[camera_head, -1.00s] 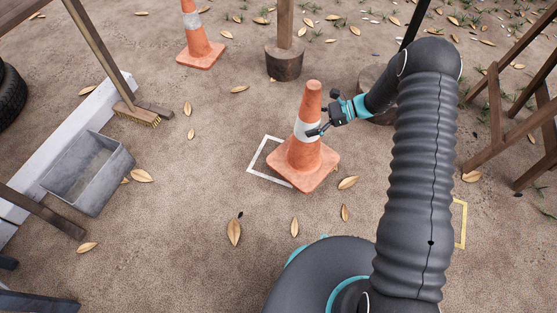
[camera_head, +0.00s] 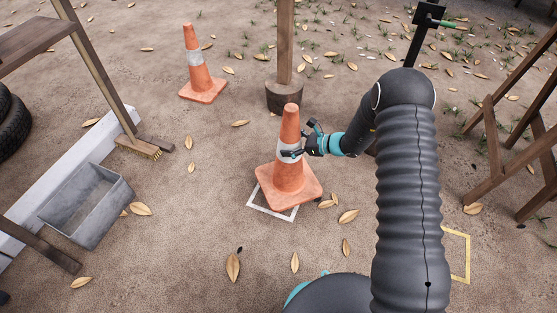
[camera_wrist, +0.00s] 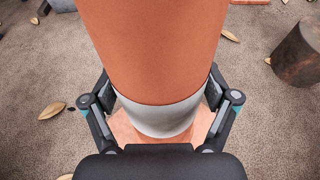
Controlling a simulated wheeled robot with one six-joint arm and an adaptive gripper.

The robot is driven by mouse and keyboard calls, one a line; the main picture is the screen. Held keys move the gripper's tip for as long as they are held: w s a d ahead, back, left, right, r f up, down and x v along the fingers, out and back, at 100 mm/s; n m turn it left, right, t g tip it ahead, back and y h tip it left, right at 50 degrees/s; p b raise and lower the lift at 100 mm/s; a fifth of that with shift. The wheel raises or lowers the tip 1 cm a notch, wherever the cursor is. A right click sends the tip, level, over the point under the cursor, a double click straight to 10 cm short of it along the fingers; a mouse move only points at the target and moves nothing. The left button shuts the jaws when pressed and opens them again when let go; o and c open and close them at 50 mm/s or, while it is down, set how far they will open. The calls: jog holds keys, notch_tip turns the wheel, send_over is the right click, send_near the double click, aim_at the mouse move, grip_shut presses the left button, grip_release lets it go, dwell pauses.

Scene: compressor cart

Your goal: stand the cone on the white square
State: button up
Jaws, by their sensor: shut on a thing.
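An orange cone (camera_head: 290,180) with a white band stands upright over the white square (camera_head: 270,214) on the ground. Its base hides most of the square; the square's near edge and lower left corner show. I cannot tell whether the base touches the ground or hangs slightly above it. My gripper (camera_head: 293,155) comes from the right and is shut on the cone around its white band. In the wrist view the cone (camera_wrist: 155,50) fills the middle, between both fingers (camera_wrist: 160,118).
A second cone (camera_head: 200,75) stands behind, left of a post in a wooden block (camera_head: 285,95). A grey trough (camera_head: 88,210) and a broom (camera_head: 140,146) lie left. A yellow outline (camera_head: 465,258) and wooden trestle (camera_head: 500,150) are right. Leaves dot the open dirt.

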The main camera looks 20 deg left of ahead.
aim_at(277, 158)
jog(key=a, duration=0.1)
jog(key=s+a+f, duration=0.2)
jog(key=shift+s+a+f, duration=0.2)
jog(key=shift+a+f, duration=0.05)
jog(key=shift+a, duration=0.1)
jog(key=shift+f, duration=2)
jog(key=o, duration=1.6)
jog(key=shift+f, duration=0.15)
jog(key=v, duration=1.2)
